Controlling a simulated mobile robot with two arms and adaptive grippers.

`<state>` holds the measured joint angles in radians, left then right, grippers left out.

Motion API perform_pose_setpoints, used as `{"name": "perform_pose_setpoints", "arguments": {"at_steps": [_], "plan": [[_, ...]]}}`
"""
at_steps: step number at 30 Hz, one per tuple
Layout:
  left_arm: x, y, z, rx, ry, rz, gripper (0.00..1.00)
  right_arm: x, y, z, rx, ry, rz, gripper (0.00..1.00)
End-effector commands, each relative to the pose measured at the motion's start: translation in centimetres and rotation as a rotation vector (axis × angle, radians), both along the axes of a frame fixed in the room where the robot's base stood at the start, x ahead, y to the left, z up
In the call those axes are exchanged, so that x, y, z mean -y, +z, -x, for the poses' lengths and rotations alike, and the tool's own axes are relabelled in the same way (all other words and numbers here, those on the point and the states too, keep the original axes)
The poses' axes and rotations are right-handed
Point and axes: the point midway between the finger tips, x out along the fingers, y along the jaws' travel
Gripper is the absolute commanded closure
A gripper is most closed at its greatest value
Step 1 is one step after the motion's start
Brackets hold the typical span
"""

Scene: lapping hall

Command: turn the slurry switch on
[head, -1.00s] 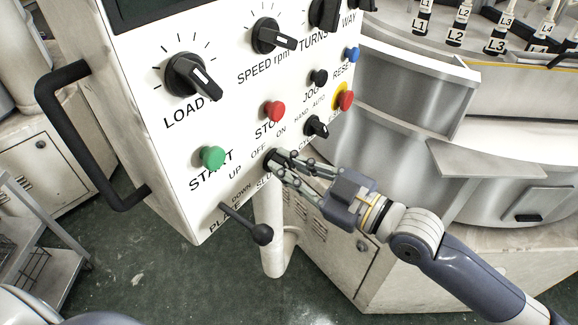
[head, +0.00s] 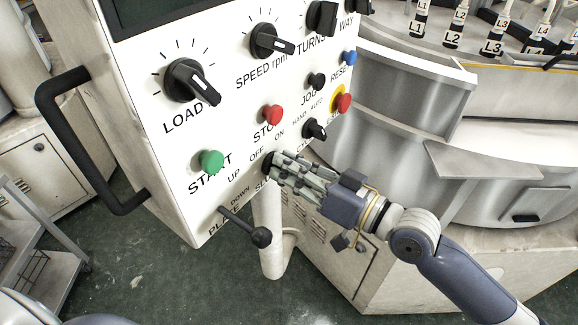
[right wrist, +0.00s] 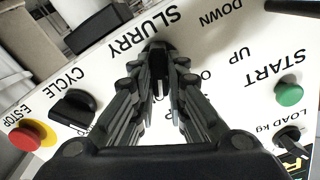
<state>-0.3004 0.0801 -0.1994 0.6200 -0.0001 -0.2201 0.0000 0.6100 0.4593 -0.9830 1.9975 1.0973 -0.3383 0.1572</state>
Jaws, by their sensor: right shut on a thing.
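The slurry switch (head: 268,159) is a black rotary knob low on the white control panel (head: 228,130), by the OFF and ON marks. My right gripper (head: 277,167) reaches in from the right and is shut on this knob. The right wrist view shows the knob (right wrist: 157,52) between the two fingers, under the upside-down word SLURRY. The fingers hide part of the knob and its labels, so I cannot tell which mark it points to. My left gripper is not in view.
Close by are the black cycle switch (head: 315,129), red stop button (head: 272,114), green start button (head: 211,160) and plate lever (head: 250,229). The emergency stop (head: 343,103) is further right. A black handle (head: 75,140) sticks out at the panel's left edge.

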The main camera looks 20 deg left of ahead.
Motion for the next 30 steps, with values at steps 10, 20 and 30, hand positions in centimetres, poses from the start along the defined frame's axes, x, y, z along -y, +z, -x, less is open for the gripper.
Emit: {"name": "perform_pose_setpoints", "arguments": {"at_steps": [10,20,30], "plan": [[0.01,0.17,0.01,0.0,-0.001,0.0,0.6,0.05,0.13,-0.13,-0.085,-0.001,-0.032,1.0],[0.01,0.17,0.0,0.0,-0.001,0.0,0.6,0.05,0.14,-0.14,-0.093,-0.001,-0.036,1.0],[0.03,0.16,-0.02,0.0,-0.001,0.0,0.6,0.04,0.08,-0.11,-0.092,-0.001,-0.034,0.67]]}}
